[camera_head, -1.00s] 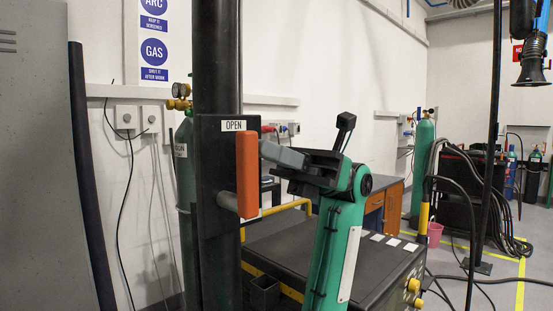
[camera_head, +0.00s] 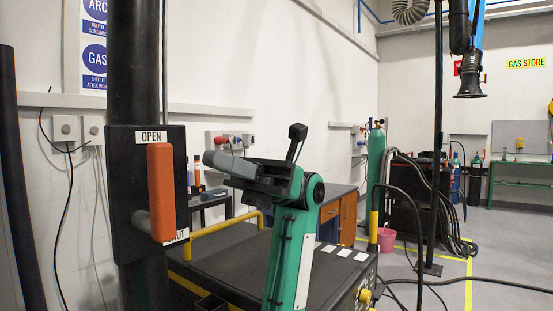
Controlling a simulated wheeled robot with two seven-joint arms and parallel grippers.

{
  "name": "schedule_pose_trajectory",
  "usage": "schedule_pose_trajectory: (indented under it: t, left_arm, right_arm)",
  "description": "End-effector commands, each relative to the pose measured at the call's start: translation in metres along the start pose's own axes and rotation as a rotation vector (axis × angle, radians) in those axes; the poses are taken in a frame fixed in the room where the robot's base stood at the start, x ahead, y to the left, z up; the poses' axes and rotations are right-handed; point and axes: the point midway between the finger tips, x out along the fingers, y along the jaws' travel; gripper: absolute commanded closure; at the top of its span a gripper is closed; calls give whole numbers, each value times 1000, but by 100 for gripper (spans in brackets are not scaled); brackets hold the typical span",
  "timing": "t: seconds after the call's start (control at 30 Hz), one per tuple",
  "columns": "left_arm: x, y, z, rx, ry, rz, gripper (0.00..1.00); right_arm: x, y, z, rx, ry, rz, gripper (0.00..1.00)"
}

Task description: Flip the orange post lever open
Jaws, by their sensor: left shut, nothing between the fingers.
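The orange lever (camera_head: 161,190) stands upright on a black plate (camera_head: 126,205) fixed to the dark post (camera_head: 137,60). A grey stub joins the lever to the plate near its lower end. An OPEN label (camera_head: 151,136) shows at the lever's top. A SHUT label (camera_head: 177,238) is partly hidden behind its lower end. My left gripper (camera_head: 212,158) is shut and empty, its grey fingers pointing left toward the lever's upper part. In the picture a clear gap lies between the fingertips and the lever. My right gripper is not in view.
A black-topped cart (camera_head: 225,262) with a yellow rail (camera_head: 222,232) stands behind and below my left arm. A workbench with orange drawers (camera_head: 338,215), a green gas cylinder (camera_head: 376,165) and a pink bucket (camera_head: 387,240) stand farther back. Cables lie on the floor at right.

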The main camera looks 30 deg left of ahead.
Motion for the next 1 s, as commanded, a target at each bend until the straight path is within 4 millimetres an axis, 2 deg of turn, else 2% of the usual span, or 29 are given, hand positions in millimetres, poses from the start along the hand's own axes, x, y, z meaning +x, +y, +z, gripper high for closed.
schedule_pose_trajectory:
  t: [0.17, 0.43, 0.6, 0.8, 1.0]
  left_arm:
    - [-24, 0, 10, 0, -4, -1, 100]
    - [-64, 0, 25, 0, -6, -1, 100]
    - [-82, 0, 32, 0, -3, -1, 100]
    - [-91, 0, 35, -1, -3, 0, 100]
    - [-92, 0, 35, -1, -3, 0, 100]
  right_arm:
    - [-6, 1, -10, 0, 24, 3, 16]
    - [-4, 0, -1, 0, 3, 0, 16]
    - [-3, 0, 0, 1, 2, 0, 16]
    - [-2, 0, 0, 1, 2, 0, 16]
    - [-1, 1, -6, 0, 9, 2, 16]
